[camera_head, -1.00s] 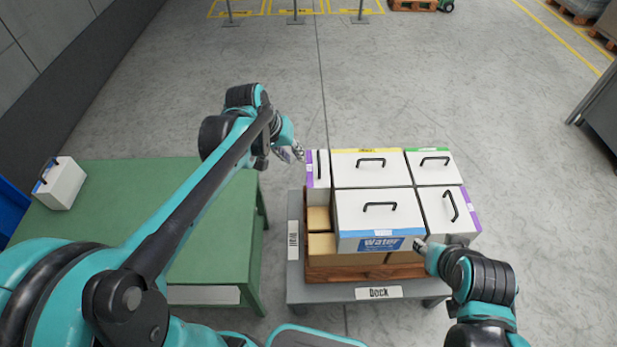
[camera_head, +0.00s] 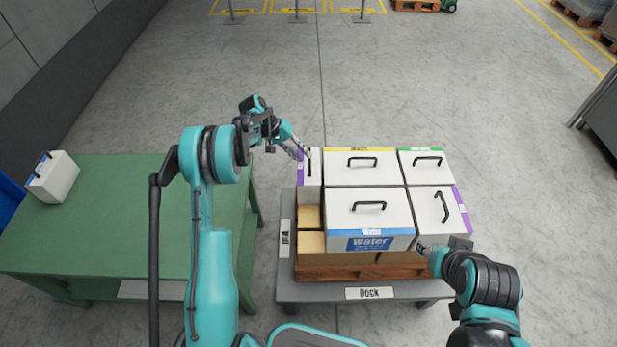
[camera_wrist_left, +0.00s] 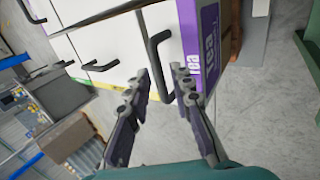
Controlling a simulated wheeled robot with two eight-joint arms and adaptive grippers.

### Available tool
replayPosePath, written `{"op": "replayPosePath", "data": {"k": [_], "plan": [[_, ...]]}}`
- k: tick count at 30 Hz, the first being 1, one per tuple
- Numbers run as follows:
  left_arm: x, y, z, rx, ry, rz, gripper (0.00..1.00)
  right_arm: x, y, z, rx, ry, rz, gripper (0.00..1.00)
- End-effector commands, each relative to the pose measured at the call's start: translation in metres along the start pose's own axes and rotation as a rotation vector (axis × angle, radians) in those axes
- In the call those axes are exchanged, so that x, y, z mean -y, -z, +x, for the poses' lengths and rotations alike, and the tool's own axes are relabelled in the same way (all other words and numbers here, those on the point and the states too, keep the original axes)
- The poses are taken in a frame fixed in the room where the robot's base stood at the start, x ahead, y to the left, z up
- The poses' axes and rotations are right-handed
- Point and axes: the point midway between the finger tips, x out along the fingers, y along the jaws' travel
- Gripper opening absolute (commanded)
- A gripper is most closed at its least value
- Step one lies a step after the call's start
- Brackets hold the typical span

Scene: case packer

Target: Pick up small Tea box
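The small Tea box (camera_head: 317,181) is the narrow white box with a purple side at the back left of the stack. Its purple Tea label (camera_wrist_left: 205,45) and black handle (camera_wrist_left: 158,50) show in the left wrist view. My left gripper (camera_head: 301,152) is at the far end of its top. In the left wrist view the left gripper (camera_wrist_left: 160,82) is open, its fingers apart on either side of the handle's near end, not visibly closed on it. My right gripper (camera_head: 426,248) is by the front right of the Water box (camera_head: 375,222); its fingers are too small to read.
White boxes with yellow (camera_head: 362,168) and green (camera_head: 426,164) edges and a wider purple-edged box (camera_head: 432,212) fill the stack. Brown boxes (camera_head: 311,242) lie lower, on a wooden pallet on the grey Dock table (camera_head: 315,290). A green table (camera_head: 110,225) holds another white box (camera_head: 57,180).

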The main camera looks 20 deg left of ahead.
Motion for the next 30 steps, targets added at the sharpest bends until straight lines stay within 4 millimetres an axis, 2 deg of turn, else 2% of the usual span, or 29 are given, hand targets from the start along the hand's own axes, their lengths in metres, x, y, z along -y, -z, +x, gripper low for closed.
{"op": "replayPosePath", "data": {"k": [12, 19, 20, 21, 22, 30], "plan": [[-0.002, 0.003, 0.054, 0.000, 0.001, 0.001, 0.22, 0.000, -0.015, 0.020, 0.000, 0.000, 0.000, 0.40], [-0.004, 0.003, 0.055, -0.001, 0.001, -0.001, 0.22, 0.000, -0.014, 0.019, 0.000, 0.000, 0.000, 0.40], [-0.004, 0.003, 0.055, -0.001, 0.001, -0.001, 0.17, 0.000, -0.014, 0.019, 0.000, 0.000, 0.000, 0.40], [-0.004, 0.003, 0.055, -0.001, 0.001, -0.001, 0.06, 0.000, -0.014, 0.019, 0.000, 0.000, 0.000, 0.40], [-0.004, 0.003, 0.055, -0.001, 0.001, -0.001, 0.00, 0.000, -0.014, 0.019, 0.000, 0.000, 0.000, 0.40], [-0.004, 0.003, 0.055, -0.001, 0.001, 0.000, 0.00, 0.000, -0.014, 0.019, 0.000, 0.000, 0.000, 0.40]]}}
